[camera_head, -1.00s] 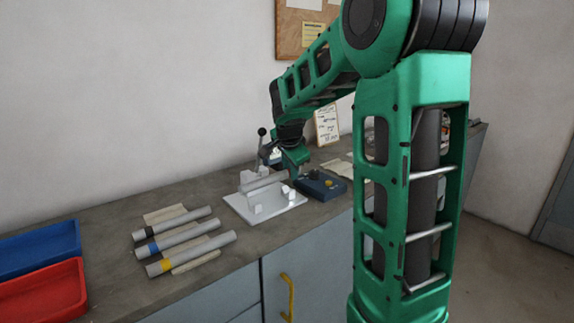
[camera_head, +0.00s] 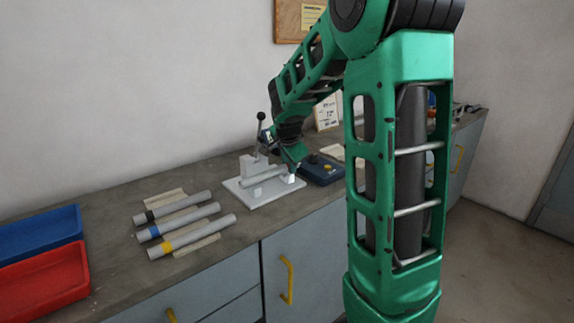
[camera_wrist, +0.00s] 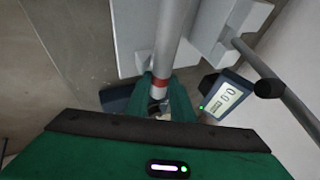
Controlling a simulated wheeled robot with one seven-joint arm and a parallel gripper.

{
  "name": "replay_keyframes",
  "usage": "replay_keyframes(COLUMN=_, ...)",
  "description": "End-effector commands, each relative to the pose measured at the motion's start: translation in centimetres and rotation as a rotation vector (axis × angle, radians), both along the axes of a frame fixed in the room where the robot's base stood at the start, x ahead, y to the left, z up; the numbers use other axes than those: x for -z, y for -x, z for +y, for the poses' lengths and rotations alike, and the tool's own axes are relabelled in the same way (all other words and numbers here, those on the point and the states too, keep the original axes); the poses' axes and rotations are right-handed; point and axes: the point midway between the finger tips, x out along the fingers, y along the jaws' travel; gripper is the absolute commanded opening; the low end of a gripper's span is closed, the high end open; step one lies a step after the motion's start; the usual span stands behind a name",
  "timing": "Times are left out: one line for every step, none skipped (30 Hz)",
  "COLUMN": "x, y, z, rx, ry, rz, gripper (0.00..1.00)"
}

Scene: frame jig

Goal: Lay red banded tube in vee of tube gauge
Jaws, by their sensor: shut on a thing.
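The red banded tube is a grey rod held in my gripper (camera_head: 293,160). In the head view the tube (camera_head: 262,178) lies slanted over the white tube gauge (camera_head: 240,196) on the bench. In the wrist view its red band (camera_wrist: 160,83) shows right at my fingertips (camera_wrist: 161,98), which are closed around that end. The grey tube (camera_wrist: 170,45) runs away from them between pale blocks of the gauge (camera_wrist: 127,40). The vee under the tube is hidden, so I cannot tell whether the tube touches it.
Three other grey tubes, with black, blue (camera_head: 155,232) and yellow (camera_head: 167,247) bands, lie to the left. Blue (camera_head: 40,238) and red (camera_head: 45,278) trays stand at far left. A lever with a black knob (camera_head: 261,116) rises behind the gauge. A dark blue box (camera_head: 322,172) is right.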

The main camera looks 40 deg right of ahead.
Motion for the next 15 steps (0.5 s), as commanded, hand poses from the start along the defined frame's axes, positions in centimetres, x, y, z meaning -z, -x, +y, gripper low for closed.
replay_keyframes(x=1.48, y=0.85, z=0.18, rx=0.004, ry=-0.012, rz=0.035, gripper=0.00)
replay_keyframes(x=1.48, y=0.85, z=0.18, rx=0.004, ry=-0.012, rz=0.035, gripper=0.00)
replay_keyframes(x=1.48, y=0.85, z=0.19, rx=0.004, ry=-0.012, rz=0.035, gripper=0.00)
replay_keyframes(x=1.50, y=0.85, z=0.19, rx=0.004, ry=-0.012, rz=0.035, gripper=0.00)
replay_keyframes(x=1.51, y=0.85, z=0.20, rx=0.004, ry=-0.012, rz=0.035, gripper=0.00)
replay_keyframes(x=1.53, y=0.85, z=0.20, rx=0.004, ry=-0.012, rz=0.035, gripper=0.00)
replay_keyframes(x=1.55, y=0.85, z=0.20, rx=0.004, ry=-0.012, rz=0.035, gripper=0.00)
replay_keyframes(x=1.57, y=0.84, z=0.21, rx=0.004, ry=-0.012, rz=0.035, gripper=0.00)
replay_keyframes(x=1.59, y=0.84, z=0.21, rx=0.004, ry=-0.012, rz=0.035, gripper=0.24)
replay_keyframes(x=1.58, y=0.83, z=0.21, rx=0.004, ry=-0.012, rz=0.035, gripper=0.31)
replay_keyframes(x=1.57, y=0.84, z=0.21, rx=0.004, ry=-0.012, rz=0.035, gripper=0.38)
replay_keyframes(x=1.58, y=0.83, z=0.22, rx=0.003, ry=-0.011, rz=0.035, gripper=0.40)
replay_keyframes(x=1.58, y=0.83, z=0.22, rx=0.003, ry=-0.011, rz=0.035, gripper=0.40)
replay_keyframes(x=1.58, y=0.83, z=0.22, rx=0.003, ry=-0.011, rz=0.035, gripper=0.40)
replay_keyframes(x=1.58, y=0.83, z=0.22, rx=0.003, ry=-0.011, rz=0.035, gripper=0.40)
